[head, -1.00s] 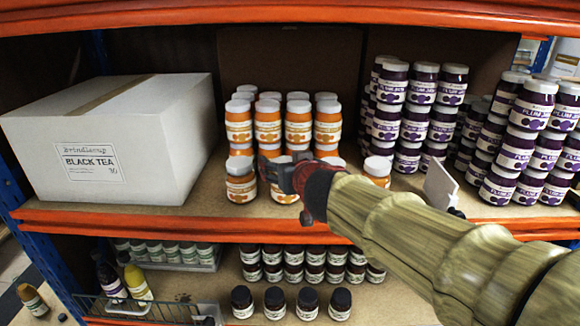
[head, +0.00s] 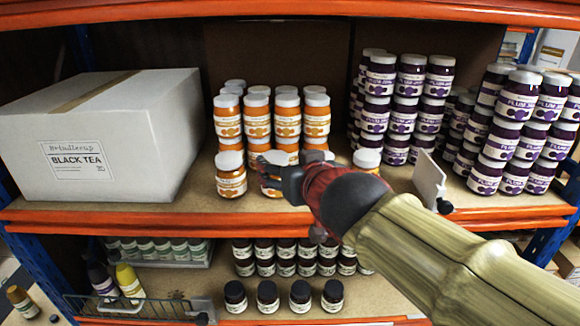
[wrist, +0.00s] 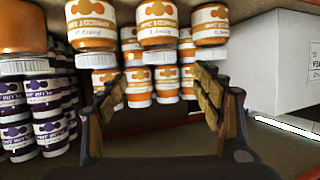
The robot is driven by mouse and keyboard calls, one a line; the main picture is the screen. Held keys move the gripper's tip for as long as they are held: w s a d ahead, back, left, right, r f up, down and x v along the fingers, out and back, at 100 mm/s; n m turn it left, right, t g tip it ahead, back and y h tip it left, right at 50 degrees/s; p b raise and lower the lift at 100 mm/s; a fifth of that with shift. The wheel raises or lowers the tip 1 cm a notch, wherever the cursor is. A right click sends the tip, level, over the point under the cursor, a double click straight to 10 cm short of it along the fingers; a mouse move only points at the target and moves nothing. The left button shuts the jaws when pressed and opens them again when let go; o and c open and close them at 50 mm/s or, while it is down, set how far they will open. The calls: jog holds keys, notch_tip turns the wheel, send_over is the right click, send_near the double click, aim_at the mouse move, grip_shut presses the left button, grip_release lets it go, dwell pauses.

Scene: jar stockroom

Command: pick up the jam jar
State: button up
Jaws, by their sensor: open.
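Orange jars with white lids and cream labels (head: 257,120) stand stacked in rows on the middle shelf. In front of them, single orange jars stand at the left (head: 231,178), behind my gripper, and at the right (head: 367,160). My gripper (head: 268,172) is open and empty, and hides part of the middle front jar (head: 272,190). The wrist view appears upside down, with orange jars (wrist: 157,25) ahead and my two fingers (wrist: 160,85) wide apart. Purple jars labelled plum jam (head: 381,90) stand stacked to the right. I cannot tell whether the gripper touches any jar.
A white box labelled black tea (head: 110,135) fills the left of the shelf. A white upright card (head: 429,180) stands near the orange shelf edge (head: 150,218), right of my gripper. Dark-lidded jars (head: 268,297) and a wire basket (head: 120,305) are on the shelf below.

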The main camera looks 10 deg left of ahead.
jog(key=shift+v, duration=0.85)
jog(key=shift+c, duration=0.2)
